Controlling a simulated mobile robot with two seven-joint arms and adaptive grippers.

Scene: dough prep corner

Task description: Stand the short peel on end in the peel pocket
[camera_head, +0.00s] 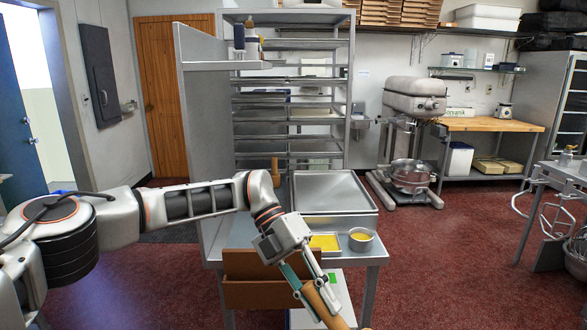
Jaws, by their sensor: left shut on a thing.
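My left gripper (312,289) reaches in from the left over the front of the metal table and points down. It is shut on a round light-wood handle, which I take to be the short peel (329,308). The peel slants down to the right and runs out of the bottom edge, so its far end is hidden. The peel pocket seems to be the brown wooden box (262,295) on the table's front, just left of the gripper. The held peel is outside it. My right gripper is not in view.
On the metal table (212,240) are a large steel tray (330,190), a small pan with yellow contents (325,243) and a round tin (361,240). A wooden handle (275,172) stands behind. A tall rack (350,100) is at the back.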

